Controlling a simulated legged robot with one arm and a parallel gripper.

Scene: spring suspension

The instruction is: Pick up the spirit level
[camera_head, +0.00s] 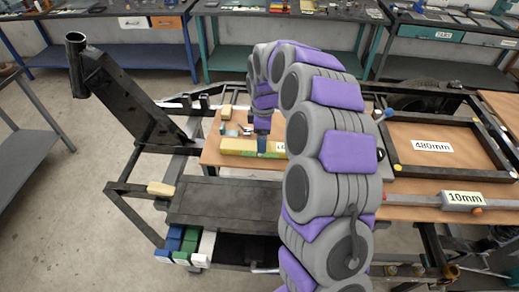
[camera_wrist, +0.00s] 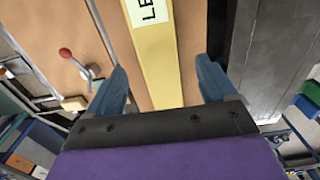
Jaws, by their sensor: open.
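The spirit level is a long yellow bar (camera_head: 237,147) lying on the brown board at the middle of the bench in the head view. In the wrist view the yellow bar (camera_wrist: 160,70) runs up the picture, with a white label partly cut off at the top. My gripper (camera_wrist: 158,78) is open, with one blue finger on each side of the bar and gaps visible between fingers and bar. In the head view my gripper (camera_head: 262,143) is over the bar's right half; my arm hides part of this area. How high the fingertips are above the board is unclear.
A red-knobbed tool (camera_wrist: 66,54) lies left of the bar in the wrist view. A dark metal beam (camera_wrist: 270,60) is close on the right.

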